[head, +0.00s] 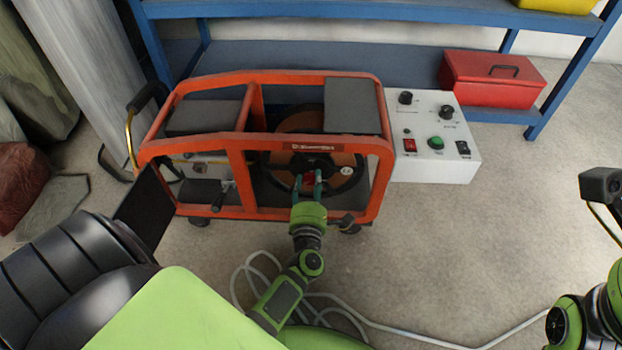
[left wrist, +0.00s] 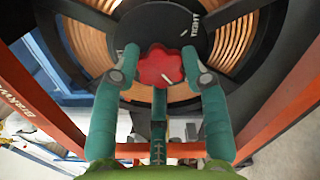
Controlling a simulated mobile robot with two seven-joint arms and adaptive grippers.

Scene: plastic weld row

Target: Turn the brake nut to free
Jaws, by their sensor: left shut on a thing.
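The brake nut is a red lobed knob (left wrist: 162,67) at the centre of a black hub (left wrist: 165,28) on the reel. In the left wrist view it has a white mark on its lower right, and the word TIGHT is printed on the hub to its upper right. My left gripper (left wrist: 160,70) is shut on the nut, with one finger on each side. In the head view the gripper (head: 308,190) reaches into the orange frame, and the red nut (head: 308,178) shows between its fingers. My right gripper is not clearly in view.
The orange frame (head: 240,143) surrounds the copper-coloured reel (head: 290,155). A white control box (head: 430,165) stands at its right. A red toolbox (head: 490,90) sits on the blue shelf (head: 410,60) behind.

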